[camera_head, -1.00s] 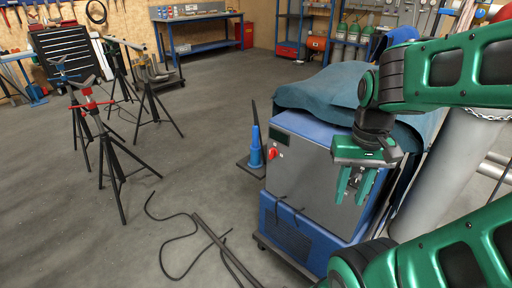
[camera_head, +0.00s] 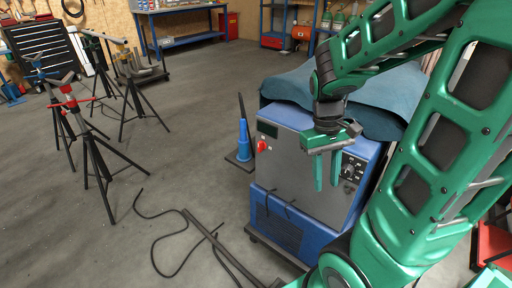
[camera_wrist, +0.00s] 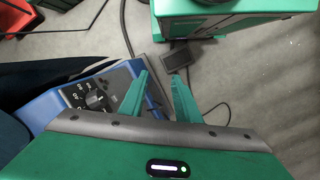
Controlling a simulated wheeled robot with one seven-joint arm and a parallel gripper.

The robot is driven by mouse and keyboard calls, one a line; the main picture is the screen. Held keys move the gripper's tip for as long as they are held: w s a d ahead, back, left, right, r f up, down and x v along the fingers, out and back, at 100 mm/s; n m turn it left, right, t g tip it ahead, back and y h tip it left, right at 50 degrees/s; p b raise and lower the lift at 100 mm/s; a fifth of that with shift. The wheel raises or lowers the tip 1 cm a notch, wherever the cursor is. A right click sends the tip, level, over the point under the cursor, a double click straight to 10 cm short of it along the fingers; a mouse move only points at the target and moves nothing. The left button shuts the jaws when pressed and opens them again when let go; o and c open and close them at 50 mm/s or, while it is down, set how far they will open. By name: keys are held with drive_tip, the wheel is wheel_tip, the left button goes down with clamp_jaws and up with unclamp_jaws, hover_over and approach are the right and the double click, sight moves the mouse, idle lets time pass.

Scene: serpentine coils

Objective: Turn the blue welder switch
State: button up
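The blue welder (camera_head: 300,170) has a grey front and stands on a low wheeled base. A red switch (camera_head: 262,146) is on its front, at the upper left. A black rotary knob (camera_head: 348,169) sits on a dark panel at the welder's right; the wrist view shows this knob (camera_wrist: 97,99) with white marks around it, left of the fingers. My gripper (camera_head: 327,173) points down in front of the welder's upper right, its fingers apart and empty. In the wrist view my gripper (camera_wrist: 160,80) is beside the knob, and I see no contact.
A teal cover (camera_head: 375,105) drapes over the welder's top. A blue cone-shaped torch holder (camera_head: 244,140) stands at its left. Black cables (camera_head: 165,235) lie on the floor in front. Tripod stands (camera_head: 90,140) are at left; the middle floor is clear.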

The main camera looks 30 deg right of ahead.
drive_tip(key=w+f+n+g+h, duration=0.2)
drive_tip(key=w+f+n+h, duration=0.4)
drive_tip(key=w+f, duration=0.4)
drive_tip(key=n+t+h, duration=1)
drive_tip(key=n+t, duration=0.1)
drive_tip(key=n, duration=0.8)
approach(261, 146)
drive_tip(key=x, duration=0.8)
drive_tip(key=shift+w+r, duration=0.45)
drive_tip(key=shift+c, duration=0.3)
drive_tip(key=c, duration=0.6)
